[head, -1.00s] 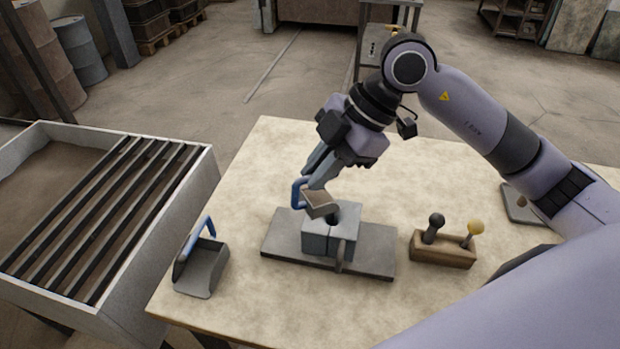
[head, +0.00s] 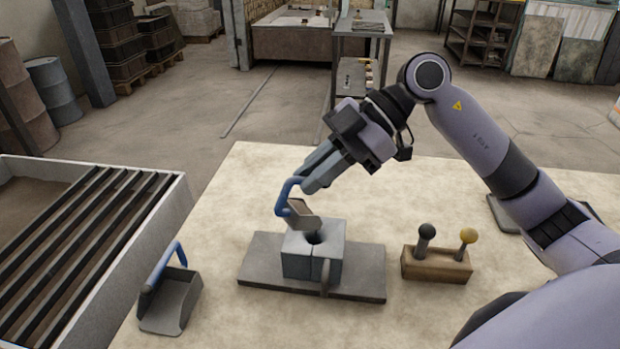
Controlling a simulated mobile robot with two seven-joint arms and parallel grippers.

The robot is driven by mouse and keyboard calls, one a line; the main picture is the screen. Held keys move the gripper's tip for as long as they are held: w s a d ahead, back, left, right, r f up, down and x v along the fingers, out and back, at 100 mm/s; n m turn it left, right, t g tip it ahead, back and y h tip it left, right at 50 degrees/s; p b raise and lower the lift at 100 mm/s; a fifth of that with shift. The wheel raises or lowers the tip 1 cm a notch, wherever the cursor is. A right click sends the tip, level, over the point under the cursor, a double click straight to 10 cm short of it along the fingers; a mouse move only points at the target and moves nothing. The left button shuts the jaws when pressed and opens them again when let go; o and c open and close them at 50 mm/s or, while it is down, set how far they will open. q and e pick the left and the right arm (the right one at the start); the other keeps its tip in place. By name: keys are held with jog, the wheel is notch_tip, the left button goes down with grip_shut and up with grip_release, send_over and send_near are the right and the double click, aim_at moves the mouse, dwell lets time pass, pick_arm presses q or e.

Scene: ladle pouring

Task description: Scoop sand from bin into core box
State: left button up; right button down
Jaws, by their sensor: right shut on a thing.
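My right gripper (head: 307,181) is shut on the blue handle of a small scoop (head: 302,213). The scoop is tilted, its tray just above the top of the grey core box (head: 313,260). The core box has a dark round opening in its top and stands on a flat grey plate (head: 358,275) on the table. I cannot tell whether the scoop touches the box or has sand in it. The sand bin (head: 170,214) stands at the left, with dark bars across it and brown sand at its far end. My left gripper is not in view.
A second, larger scoop (head: 168,303) with a blue handle lies on the table (head: 225,200) near the bin. A wooden block (head: 437,264) holding a black-knobbed and a yellow-knobbed tool stands right of the plate. The table's back left is clear.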

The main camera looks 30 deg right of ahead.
jog(key=shift+d+f+y, duration=0.15)
jog(key=shift+d+y, duration=0.2)
jog(key=shift+y, duration=0.05)
jog(key=shift+d+f+y+b, duration=0.15)
jog(key=shift+d+y+b, duration=0.4)
jog(key=shift+y+b, duration=0.15)
jog(key=shift+w+d+y, duration=0.1)
jog(key=shift+d+y, duration=0.2)
